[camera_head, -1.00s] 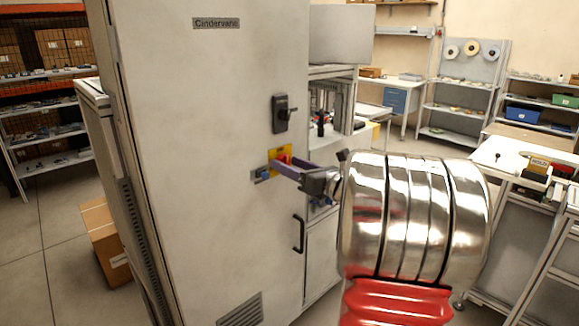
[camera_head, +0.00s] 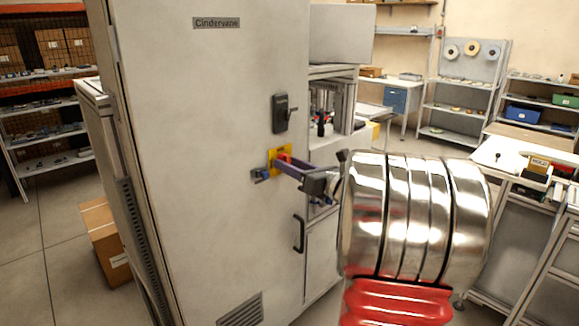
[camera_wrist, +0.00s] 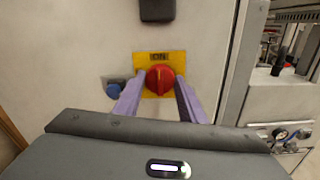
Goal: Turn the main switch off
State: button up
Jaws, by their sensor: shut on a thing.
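The main switch is a round red knob (camera_wrist: 160,80) on a yellow plate (camera_wrist: 178,61) with the word ON above the knob. It is on the front of a tall pale cabinet (camera_head: 215,110). In the head view the red knob (camera_head: 284,157) is partly hidden by my gripper (camera_head: 287,163). My gripper's purple fingers come at the switch from the front. In the wrist view my gripper (camera_wrist: 159,84) has one finger on each side of the knob and is shut on it. A pale mark shows near the top of the knob.
A black door handle (camera_head: 281,113) is above the switch. A small blue part (camera_wrist: 114,90) sits close to the left finger. A dark pull handle (camera_head: 299,234) is lower right. Workbenches and shelves (camera_head: 465,95) stand behind at right; a cardboard box (camera_head: 104,240) is on the floor at left.

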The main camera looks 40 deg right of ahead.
jog(key=shift+n, duration=0.3)
jog(key=shift+a+f+n, duration=0.1)
jog(key=shift+n, duration=4.25)
jog(key=shift+a+f+n, duration=0.1)
jog(key=shift+n, duration=4.25)
jog(key=o, duration=1)
jog(key=shift+o, duration=0.2)
jog(key=shift+r, duration=0.1)
